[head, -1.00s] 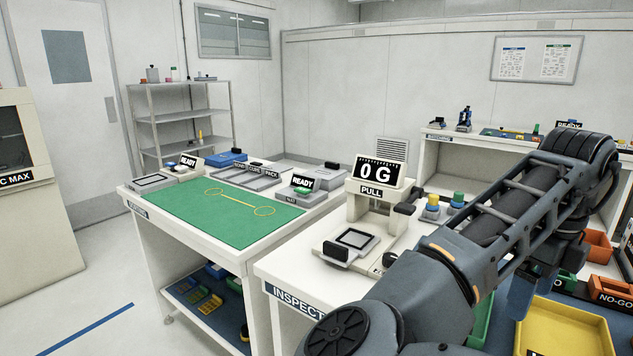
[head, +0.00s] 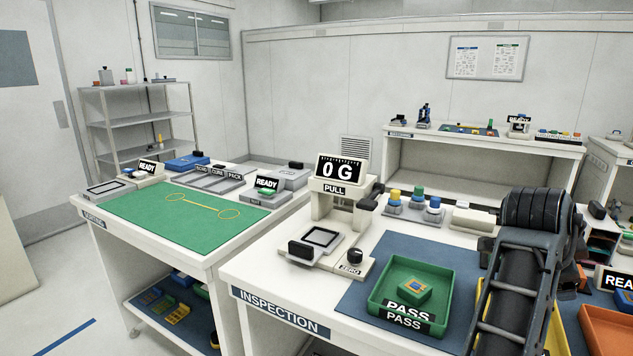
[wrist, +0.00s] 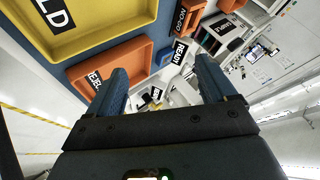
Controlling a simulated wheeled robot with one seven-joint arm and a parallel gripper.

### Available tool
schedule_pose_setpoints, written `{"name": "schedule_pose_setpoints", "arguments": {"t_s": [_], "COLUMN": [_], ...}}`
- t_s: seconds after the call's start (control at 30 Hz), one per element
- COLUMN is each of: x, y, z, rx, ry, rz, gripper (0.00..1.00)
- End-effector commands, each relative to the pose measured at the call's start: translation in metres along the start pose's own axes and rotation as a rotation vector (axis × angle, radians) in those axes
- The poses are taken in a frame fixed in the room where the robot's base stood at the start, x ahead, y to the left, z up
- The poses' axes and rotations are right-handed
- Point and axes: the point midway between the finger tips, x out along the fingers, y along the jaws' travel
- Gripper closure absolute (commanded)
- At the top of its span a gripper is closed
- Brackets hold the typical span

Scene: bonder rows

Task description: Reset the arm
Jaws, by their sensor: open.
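My gripper (wrist: 160,90) shows in the wrist view with its two blue fingers spread wide apart and nothing between them. Beyond the fingers are the yellow tray marked HOLD (wrist: 90,38), an orange tray marked REJECT (wrist: 125,60) and a sign reading READY (wrist: 179,54), all seen at a tilt. In the head view my arm stands at the right over the inspection bench (head: 290,290); the gripper itself is out of that view.
The green PASS tray (head: 455,300) holds a small green carrier. The pull tester (head: 335,200) reads 0 G. Several colored-top pots (head: 415,202) stand behind. A green mat bench (head: 150,205) is at the left. A yellow tray and an orange tray (head: 605,325) lie by my arm.

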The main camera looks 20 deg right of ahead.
Motion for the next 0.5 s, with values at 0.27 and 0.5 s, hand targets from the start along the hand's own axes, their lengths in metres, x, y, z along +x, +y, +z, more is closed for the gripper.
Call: {"name": "schedule_pose_setpoints", "arguments": {"t_s": [0.27, 0.5], "x": [0.007, -0.002], "y": [-0.006, 0.015], "z": [-0.009, 0.016], "rx": [-0.418, -0.776], "ry": [0.17, 0.242], "rz": [-0.342, -0.604], "gripper": [0.16, 0.16]}}
